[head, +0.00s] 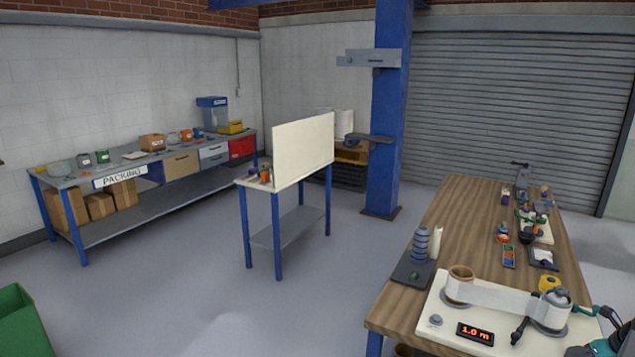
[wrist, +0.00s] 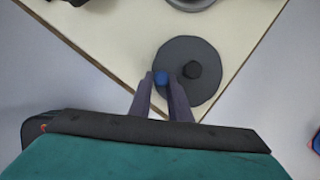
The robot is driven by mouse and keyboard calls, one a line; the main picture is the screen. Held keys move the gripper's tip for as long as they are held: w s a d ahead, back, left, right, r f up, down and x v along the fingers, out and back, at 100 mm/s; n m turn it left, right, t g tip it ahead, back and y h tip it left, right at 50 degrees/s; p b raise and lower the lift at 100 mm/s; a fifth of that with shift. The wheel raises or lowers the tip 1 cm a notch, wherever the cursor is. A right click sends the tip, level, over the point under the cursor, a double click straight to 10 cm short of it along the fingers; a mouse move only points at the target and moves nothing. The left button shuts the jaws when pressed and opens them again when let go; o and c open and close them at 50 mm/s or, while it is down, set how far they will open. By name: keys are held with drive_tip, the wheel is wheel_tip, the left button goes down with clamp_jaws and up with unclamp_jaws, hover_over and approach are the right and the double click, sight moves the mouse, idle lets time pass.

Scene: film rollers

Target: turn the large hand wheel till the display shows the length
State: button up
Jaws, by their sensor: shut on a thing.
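The large hand wheel (wrist: 207,52) is a flat dark grey disc with a black hub at its middle, near a corner of the pale board in the wrist view. A small blue knob (wrist: 161,77) stands at its left rim. My gripper (wrist: 161,82) is shut on the knob, one finger on each side. The display (head: 475,333) glows orange-red and reads 1.0 m in the head view. A pale film (head: 500,297) runs between a brown-topped roller (head: 459,286) and a grey-topped roller (head: 553,304). The head view does not show my grip clearly.
The pale board (head: 452,338) lies on a wooden table (head: 460,225). A stack of blue-grey rings (head: 420,243) stands at its far left. Tools and small parts lie farther back. A black crank-like handle (head: 519,331) stands beside the right roller. Open floor lies left of the table.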

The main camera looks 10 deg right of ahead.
drive_tip(key=shift+s+d+f, duration=0.25)
drive_tip(key=shift+s+f, duration=0.3)
drive_tip(key=shift+s, duration=0.25)
drive_tip(key=o, duration=0.7)
drive_tip(key=shift+c, duration=0.2)
drive_tip(key=shift+w+r, duration=0.1)
drive_tip(key=shift+r, duration=0.1)
drive_tip(key=shift+o, duration=0.5)
drive_tip(key=shift+r+p, duration=0.15)
drive_tip(key=shift+p, duration=0.2)
drive_tip(key=o, duration=0.8)
drive_tip(key=shift+w+d+r+p, duration=0.15)
drive_tip(key=shift+r+p, duration=0.15)
drive_tip(key=shift+r, duration=0.05)
drive_tip(key=shift+c, duration=0.2)
drive_tip(key=shift+o, duration=0.6)
drive_tip(key=shift+w+r, duration=0.1)
drive_tip(key=shift+r, duration=0.15)
drive_tip(key=shift+r+p, duration=1.7)
drive_tip(key=shift+r, duration=1.05)
